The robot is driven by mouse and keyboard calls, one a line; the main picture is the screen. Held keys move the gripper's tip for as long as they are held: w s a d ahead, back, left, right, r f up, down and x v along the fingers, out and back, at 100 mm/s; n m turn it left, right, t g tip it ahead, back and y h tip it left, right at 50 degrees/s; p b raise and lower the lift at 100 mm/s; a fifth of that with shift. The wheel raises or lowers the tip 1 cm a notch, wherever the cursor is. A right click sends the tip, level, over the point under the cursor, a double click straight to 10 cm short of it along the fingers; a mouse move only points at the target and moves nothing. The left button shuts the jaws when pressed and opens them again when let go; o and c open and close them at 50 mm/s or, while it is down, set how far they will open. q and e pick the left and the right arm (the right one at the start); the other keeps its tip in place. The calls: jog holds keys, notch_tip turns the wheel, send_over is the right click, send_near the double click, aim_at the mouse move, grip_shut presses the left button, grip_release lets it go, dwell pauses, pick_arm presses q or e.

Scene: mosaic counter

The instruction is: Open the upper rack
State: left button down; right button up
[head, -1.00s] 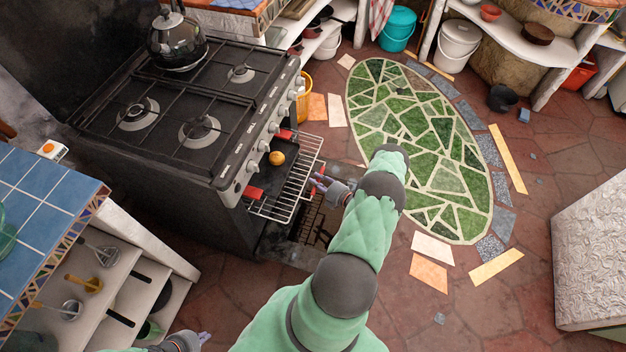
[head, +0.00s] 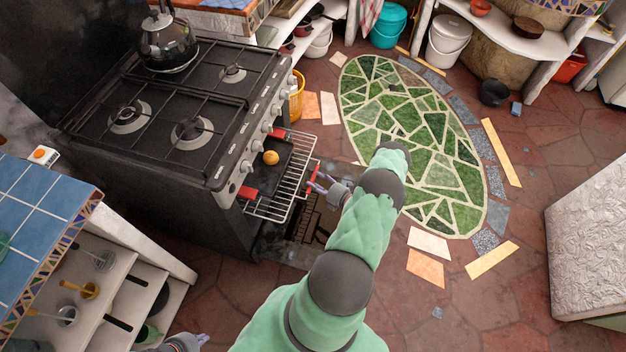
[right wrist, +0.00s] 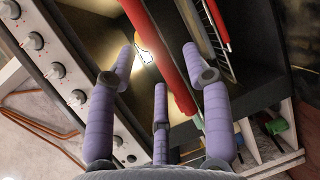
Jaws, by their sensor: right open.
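The black stove's oven (head: 200,215) is open at the front. My right gripper (head: 318,185) is at the rack's front edge. In the right wrist view its purple fingers (right wrist: 160,62) are spread on both sides of a red bar (right wrist: 165,50), and contact is unclear. My left gripper (head: 200,340) is at the bottom edge, cut off, and its jaws cannot be made out.
The lowered oven door (head: 285,255) lies below the rack. A kettle (head: 167,42) stands on the stove top. A blue-tiled counter (head: 40,205) with shelves is at the left. A green mosaic (head: 415,145) covers open floor at the right, and a pale block (head: 590,240) stands beyond.

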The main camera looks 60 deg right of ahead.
jog(key=v, duration=0.9)
dwell(0.3)
